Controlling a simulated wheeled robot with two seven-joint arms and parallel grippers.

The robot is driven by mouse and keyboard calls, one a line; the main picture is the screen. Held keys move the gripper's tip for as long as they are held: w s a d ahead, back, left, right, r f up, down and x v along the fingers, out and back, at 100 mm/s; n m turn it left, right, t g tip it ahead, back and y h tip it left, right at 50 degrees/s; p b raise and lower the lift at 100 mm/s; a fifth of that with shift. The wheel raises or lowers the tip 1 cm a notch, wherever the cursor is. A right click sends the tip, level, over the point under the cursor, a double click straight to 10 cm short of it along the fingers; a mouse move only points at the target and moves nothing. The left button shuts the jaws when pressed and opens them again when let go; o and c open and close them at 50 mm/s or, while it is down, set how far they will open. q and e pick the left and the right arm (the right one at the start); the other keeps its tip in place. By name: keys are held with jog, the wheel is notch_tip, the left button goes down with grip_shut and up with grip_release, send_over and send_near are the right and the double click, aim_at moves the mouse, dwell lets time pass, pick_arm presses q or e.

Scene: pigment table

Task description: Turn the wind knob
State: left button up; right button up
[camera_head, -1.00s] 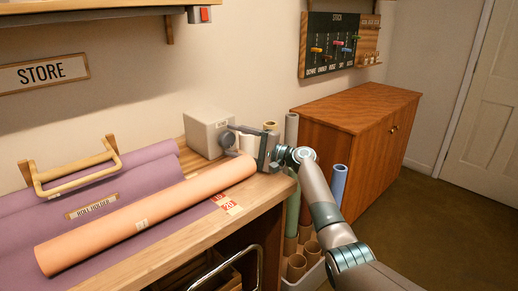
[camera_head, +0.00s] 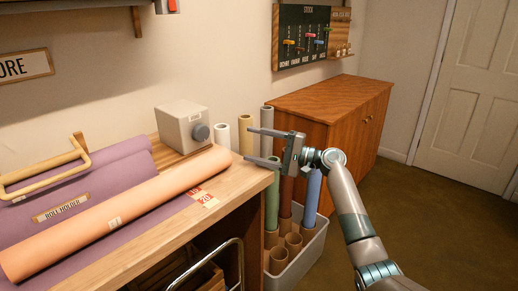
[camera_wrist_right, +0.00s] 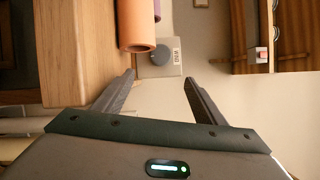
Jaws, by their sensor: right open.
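The wind knob (camera_head: 201,131) is a dark grey round knob on the front of a pale grey box (camera_head: 179,122) at the back of the wooden bench. The knob also shows in the right wrist view (camera_wrist_right: 160,55), ahead of and between the fingers. My right gripper (camera_head: 256,146) is open and empty, to the right of the knob and apart from it, its fingers pointing left. The fingers (camera_wrist_right: 158,84) are spread wide in the right wrist view. My left gripper is not in view.
An orange roll (camera_head: 120,214) lies on purple sheet on the bench (camera_head: 233,183), its end near the box. Several upright rolls stand in a bin (camera_head: 305,256) below my right gripper. A wooden cabinet (camera_head: 330,105) stands behind. Open floor lies at the right.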

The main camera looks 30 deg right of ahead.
jog(key=shift+s+d, duration=0.35)
jog(key=shift+s, duration=0.05)
pick_arm(q)
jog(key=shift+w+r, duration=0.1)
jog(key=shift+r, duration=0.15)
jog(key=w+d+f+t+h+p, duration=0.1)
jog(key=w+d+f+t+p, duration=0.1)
jog(key=p, duration=0.7)
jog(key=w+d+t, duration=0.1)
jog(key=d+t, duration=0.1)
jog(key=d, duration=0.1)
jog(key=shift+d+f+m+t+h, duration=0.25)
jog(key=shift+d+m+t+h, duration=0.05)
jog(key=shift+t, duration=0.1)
pick_arm(e)
jog(key=s+a+r+n+h, duration=0.1)
jog(key=a+r+n+h, duration=0.1)
jog(key=n, duration=0.3)
jog(key=a+r+n+g+h, duration=0.1)
jog(key=a+r+n+h, duration=0.2)
jog(key=n, duration=0.2)
jog(key=s+a+r+n+h, duration=0.1)
jog(key=a+r+n+h, duration=0.1)
jog(key=n, duration=0.3)
jog(key=shift+s+a+r+n+h, duration=0.15)
jog(key=shift+s+r+h, duration=0.1)
jog(key=shift+r, duration=0.2)
jog(key=shift+s+a+r+n+h, duration=0.15)
jog(key=shift+r+h, duration=0.1)
jog(key=shift+r, duration=0.15)
